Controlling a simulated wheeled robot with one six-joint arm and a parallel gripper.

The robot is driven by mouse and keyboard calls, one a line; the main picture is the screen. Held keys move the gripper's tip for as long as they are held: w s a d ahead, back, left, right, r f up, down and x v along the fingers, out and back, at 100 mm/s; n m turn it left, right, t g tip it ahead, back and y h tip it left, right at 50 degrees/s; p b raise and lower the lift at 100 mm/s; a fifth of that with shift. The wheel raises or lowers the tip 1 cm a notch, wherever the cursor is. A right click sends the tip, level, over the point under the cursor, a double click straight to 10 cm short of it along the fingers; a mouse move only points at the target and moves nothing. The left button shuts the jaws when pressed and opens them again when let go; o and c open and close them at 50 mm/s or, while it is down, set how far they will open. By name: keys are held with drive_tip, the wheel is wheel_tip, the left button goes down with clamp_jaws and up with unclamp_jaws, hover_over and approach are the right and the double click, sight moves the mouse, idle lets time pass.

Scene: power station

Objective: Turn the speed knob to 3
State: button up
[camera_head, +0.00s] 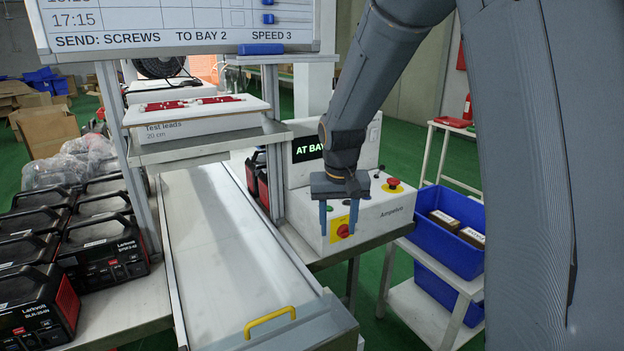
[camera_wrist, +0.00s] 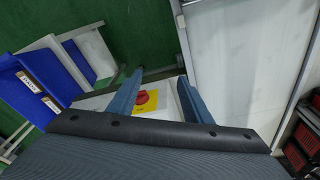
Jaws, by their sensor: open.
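A white control box (camera_head: 390,211) marked "Ampelvolt" stands right of the conveyor. On its front a red rotary knob (camera_head: 343,231) sits on a yellow plate; no number or pointer setting is readable, and I cannot tell if it is the speed knob. The knob also shows in the wrist view (camera_wrist: 144,98), between the fingers. My gripper (camera_head: 338,218) is open and empty, pointing down at the box front. Its fingers stand on either side of the knob in the picture; contact is not clear. My gripper hides part of the box top. The display reads "AT BAY", the rest hidden.
A red stop button (camera_head: 393,184) on a yellow base is on the box top. The whiteboard (camera_head: 180,39) reads "SEND: SCREWS TO BAY 2 SPEED 3". The conveyor (camera_head: 225,230) is empty. Blue bins (camera_head: 449,253) stand right, black power units (camera_head: 106,253) left.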

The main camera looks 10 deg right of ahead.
drive_tip(key=w+a+r+m+t+h+p, duration=0.1)
drive_tip(key=w+r+p, duration=0.1)
drive_tip(key=w, duration=1)
drive_tip(key=w+r+m+t+p, duration=0.1)
drive_tip(key=w+r+p, duration=0.15)
drive_tip(key=w, duration=0.85)
drive_tip(key=shift+w+p+x, duration=0.25)
drive_tip(key=shift+p+x, duration=0.15)
drive_tip(key=shift+x, duration=1.4)
drive_tip(key=shift+w+p+x, duration=0.25)
drive_tip(key=shift+p+x, duration=0.1)
drive_tip(key=shift+x, duration=1.5)
drive_tip(key=shift+r, duration=0.2)
drive_tip(key=c, duration=1)
